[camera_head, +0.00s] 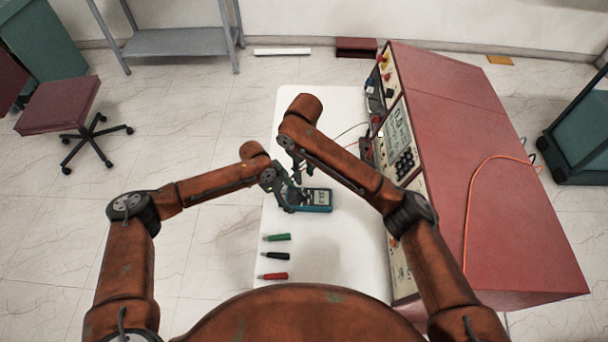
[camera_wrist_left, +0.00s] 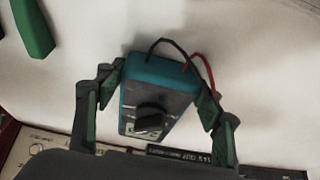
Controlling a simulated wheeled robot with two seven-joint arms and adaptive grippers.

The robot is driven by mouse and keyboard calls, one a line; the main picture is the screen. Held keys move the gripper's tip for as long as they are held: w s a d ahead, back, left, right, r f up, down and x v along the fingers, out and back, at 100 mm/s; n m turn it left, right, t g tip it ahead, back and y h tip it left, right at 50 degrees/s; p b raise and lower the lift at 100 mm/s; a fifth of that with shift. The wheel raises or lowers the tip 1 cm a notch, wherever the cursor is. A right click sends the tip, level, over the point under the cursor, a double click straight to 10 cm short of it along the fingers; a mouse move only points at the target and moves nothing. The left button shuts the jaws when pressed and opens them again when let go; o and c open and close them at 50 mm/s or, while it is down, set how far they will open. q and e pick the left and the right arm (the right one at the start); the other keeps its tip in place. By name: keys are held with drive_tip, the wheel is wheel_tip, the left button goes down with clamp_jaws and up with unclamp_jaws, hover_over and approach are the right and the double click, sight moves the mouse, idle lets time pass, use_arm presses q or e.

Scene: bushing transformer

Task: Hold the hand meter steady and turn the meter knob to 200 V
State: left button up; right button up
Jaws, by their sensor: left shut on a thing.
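The hand meter (camera_head: 319,198) is teal with a grey face and a lit display, on the white table in the head view. In the left wrist view the meter (camera_wrist_left: 158,78) shows its dark round knob (camera_wrist_left: 150,117) and a black and a red lead at its far end. The knob's setting is too small to read. My left gripper (camera_head: 292,196) is shut on the meter, its fingers along both sides. My right gripper (camera_head: 299,170) hangs just above and beside the meter's left end, partly hidden by its own arm; its finger opening is unclear.
A green plug (camera_head: 278,237), a black plug (camera_head: 276,255) and a red plug (camera_head: 275,276) lie on the white table (camera_head: 340,245). A large red instrument console (camera_head: 480,170) stands along the table's right side, with leads at its front panel.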

use_arm(q)
drive_tip(key=o, duration=1.6)
